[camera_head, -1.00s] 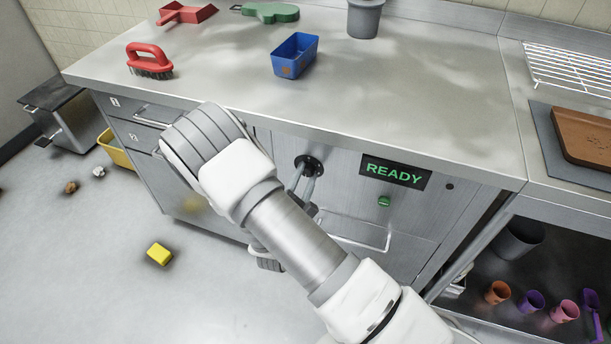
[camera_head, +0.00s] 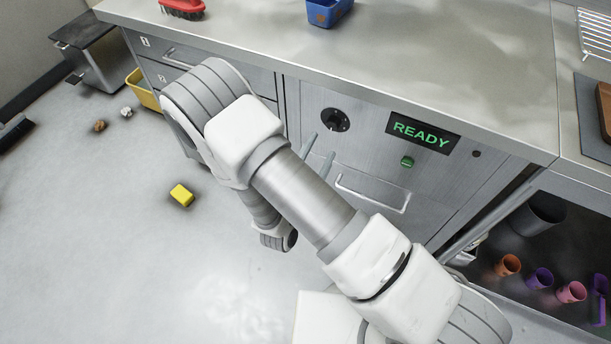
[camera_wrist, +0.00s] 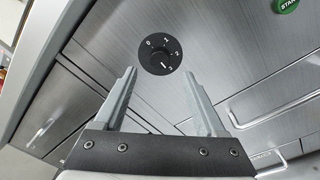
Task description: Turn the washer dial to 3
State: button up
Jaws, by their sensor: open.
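The washer dial (camera_head: 335,120) is a round black knob on the steel front panel. In the wrist view the dial (camera_wrist: 160,54) shows the numbers 0, 1, 2 and 3. A white pointer mark sits low on its face, close to the 3; I cannot tell whether it lines up exactly. My gripper (camera_head: 320,147) is open and empty, its fingertips a little below and in front of the dial. In the wrist view my gripper (camera_wrist: 159,74) has one finger on each side below the dial, apart from it.
A display reading READY (camera_head: 422,132) and a green button (camera_head: 407,162) are right of the dial. A drawer handle (camera_head: 372,195) lies below them. A yellow block (camera_head: 181,195) is on the floor at left. A blue bin (camera_head: 330,12) stands on the counter (camera_head: 430,60).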

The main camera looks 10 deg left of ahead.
jog(key=v, duration=1)
jog(key=shift+p, duration=0.3)
